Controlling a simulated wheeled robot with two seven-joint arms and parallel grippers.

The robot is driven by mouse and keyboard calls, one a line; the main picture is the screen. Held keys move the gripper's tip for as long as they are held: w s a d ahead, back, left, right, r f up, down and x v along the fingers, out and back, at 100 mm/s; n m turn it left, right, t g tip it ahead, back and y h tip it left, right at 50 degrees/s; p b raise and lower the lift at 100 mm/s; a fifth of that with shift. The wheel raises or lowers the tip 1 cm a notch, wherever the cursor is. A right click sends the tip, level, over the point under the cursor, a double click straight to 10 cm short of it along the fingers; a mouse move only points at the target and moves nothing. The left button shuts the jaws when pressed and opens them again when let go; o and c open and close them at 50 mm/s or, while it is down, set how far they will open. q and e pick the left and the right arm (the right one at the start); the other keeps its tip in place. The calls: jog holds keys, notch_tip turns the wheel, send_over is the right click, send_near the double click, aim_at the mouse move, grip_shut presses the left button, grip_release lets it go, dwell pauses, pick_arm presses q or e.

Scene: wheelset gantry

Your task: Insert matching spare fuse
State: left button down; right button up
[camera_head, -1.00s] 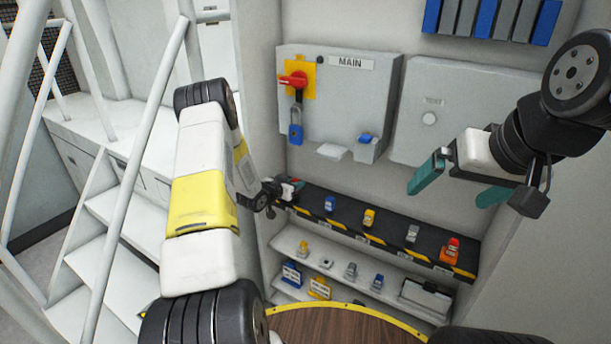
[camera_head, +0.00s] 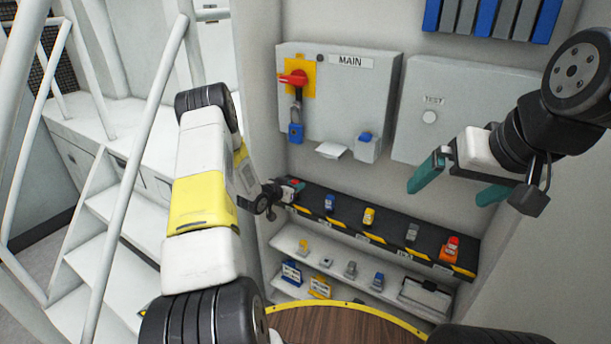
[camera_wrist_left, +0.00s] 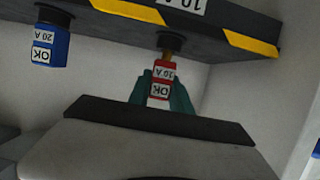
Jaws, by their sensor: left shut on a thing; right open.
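In the head view my left gripper (camera_head: 290,188) is at the ledge's left end. A blue 20 A fuse (camera_wrist_left: 50,45) sits in the neighbouring socket. My right gripper (camera_head: 455,180) is open and empty, before the right grey box.
The ledge also holds a yellow fuse (camera_head: 368,216), a grey fuse (camera_head: 411,232) and an orange piece with a red top (camera_head: 450,247). The lower white shelf (camera_head: 290,240) carries several small parts. The MAIN box (camera_head: 345,95) with a red switch (camera_head: 294,78) hangs above.

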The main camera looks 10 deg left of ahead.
pick_arm(q)
jog(key=shift+f, duration=0.55)
jog(key=c, duration=1.1)
grip_release()
jog(key=v, duration=0.8)
jog(key=shift+w, duration=0.1)
